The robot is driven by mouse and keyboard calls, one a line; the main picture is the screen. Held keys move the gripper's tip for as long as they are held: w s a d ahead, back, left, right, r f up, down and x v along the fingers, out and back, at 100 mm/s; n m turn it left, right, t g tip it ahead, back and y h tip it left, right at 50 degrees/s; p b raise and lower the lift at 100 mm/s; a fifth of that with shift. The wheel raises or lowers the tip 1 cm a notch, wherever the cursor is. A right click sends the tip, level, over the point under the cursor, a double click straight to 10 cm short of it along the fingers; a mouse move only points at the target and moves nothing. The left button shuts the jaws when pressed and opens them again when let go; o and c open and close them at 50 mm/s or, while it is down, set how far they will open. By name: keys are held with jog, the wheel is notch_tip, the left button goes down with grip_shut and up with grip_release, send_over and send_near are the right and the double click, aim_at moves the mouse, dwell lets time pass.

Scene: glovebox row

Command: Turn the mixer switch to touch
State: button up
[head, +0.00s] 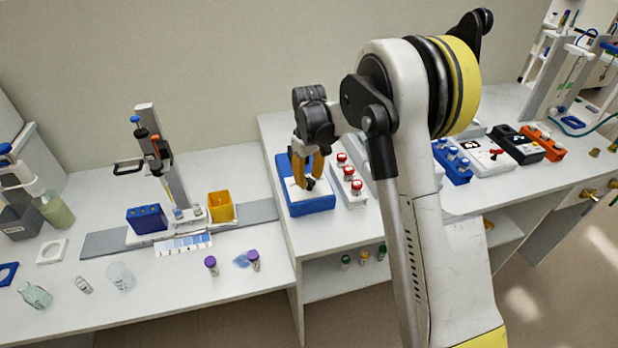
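A blue box-shaped device with a white top (311,207) stands on the raised bench at centre; it looks like the mixer. My gripper (308,184), with orange fingers and dark tips, points down over its top. The fingertips look close together, but I cannot tell whether they are shut or whether they touch the device. The switch cannot be made out; the gripper covers part of the top and the view is small.
A white rack of red-capped vials (347,182) stands close right of the blue device. A pipette stand (165,160), a yellow bin (220,206) and a blue block (147,218) are on the left bench. Purple-capped vials (211,265) stand near its front edge.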

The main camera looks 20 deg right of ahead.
aim_at(309, 178)
notch_tip(309, 178, up, 12)
dwell(0.5)
jog(key=shift+r, duration=0.1)
